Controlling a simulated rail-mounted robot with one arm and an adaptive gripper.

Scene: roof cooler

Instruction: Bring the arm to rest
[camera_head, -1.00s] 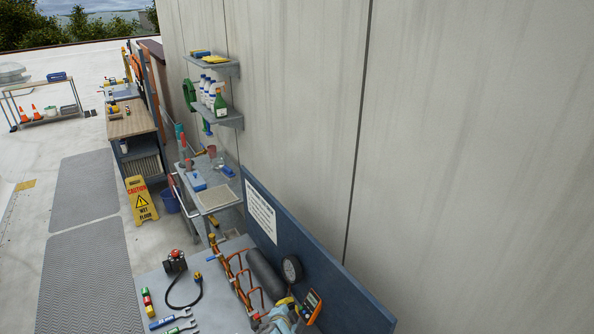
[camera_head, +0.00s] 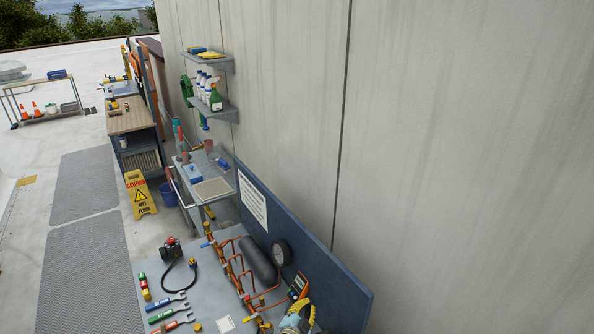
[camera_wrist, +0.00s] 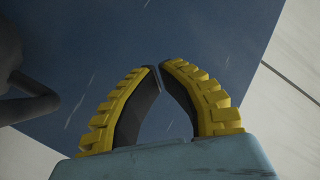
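My gripper (camera_wrist: 159,68) shows in the wrist view with two yellow ribbed fingers and black inner pads. The fingertips come together at the middle, with only a thin line between them and nothing held. Behind them is the blue panel (camera_wrist: 90,75).
The bench holds copper pipework (camera_head: 232,268), a dark cylinder (camera_head: 257,261), a round gauge (camera_head: 281,253) and several wrenches (camera_head: 168,313). The blue back panel (camera_head: 305,247) stands along the wall. Beyond are a grey cart (camera_head: 212,188) and a yellow caution sign (camera_head: 139,195). Mats lie at left.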

